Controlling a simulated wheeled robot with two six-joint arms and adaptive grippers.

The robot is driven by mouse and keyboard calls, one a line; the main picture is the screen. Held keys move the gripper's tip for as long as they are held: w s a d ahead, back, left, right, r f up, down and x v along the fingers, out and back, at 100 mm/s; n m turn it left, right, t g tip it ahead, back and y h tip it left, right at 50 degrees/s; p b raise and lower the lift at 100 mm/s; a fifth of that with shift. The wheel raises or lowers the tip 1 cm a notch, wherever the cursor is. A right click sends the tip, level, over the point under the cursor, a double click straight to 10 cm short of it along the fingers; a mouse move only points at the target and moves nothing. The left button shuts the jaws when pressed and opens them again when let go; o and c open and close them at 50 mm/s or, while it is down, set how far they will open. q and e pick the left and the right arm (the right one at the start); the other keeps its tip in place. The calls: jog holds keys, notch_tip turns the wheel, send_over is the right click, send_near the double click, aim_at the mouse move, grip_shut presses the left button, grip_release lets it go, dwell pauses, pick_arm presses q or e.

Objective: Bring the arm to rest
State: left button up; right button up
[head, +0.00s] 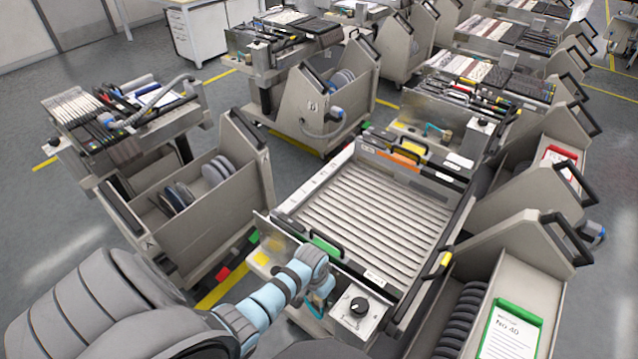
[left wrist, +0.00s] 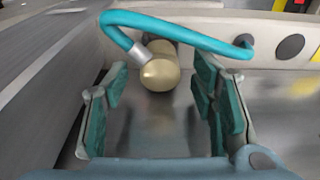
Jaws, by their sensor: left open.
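My left arm (head: 268,303) reaches in from the lower left in the head view. My left gripper (head: 319,295) points down at the front of the nearest feeder trolley (head: 345,247), left of its black knob. In the left wrist view the two teal-padded fingers of the gripper (left wrist: 158,108) are spread apart. A rounded brass end (left wrist: 160,73) with a metal collar shows just beyond and between the fingertips. A teal curved tube (left wrist: 185,22) arches over it. I cannot tell whether a finger touches the brass part. My right gripper is not in view.
The black knob (head: 360,306) sits on a grey box close right of the gripper. Trolleys with reels (head: 230,225) stand left, and more crowd the back and right. Grey floor (head: 40,225) is open at the far left.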

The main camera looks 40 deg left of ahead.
pick_arm(q)
notch_tip(320, 180, up, 11)
jog(key=s, duration=0.2)
jog(key=s+f, duration=0.4)
jog(key=f, duration=0.4)
jog(key=s+f, duration=0.4)
jog(key=f, duration=0.5)
jog(key=s+f, duration=0.5)
jog(key=s, duration=0.6)
jog(key=s+d+f, duration=0.1)
jog(key=s+f, duration=0.4)
jog(key=s, duration=0.5)
jog(key=shift+s+f+m+g+y, duration=0.15)
jog(key=shift+s+m+g+y, duration=0.15)
jog(key=shift+s+y, duration=0.1)
jog(key=shift+w+d, duration=0.1)
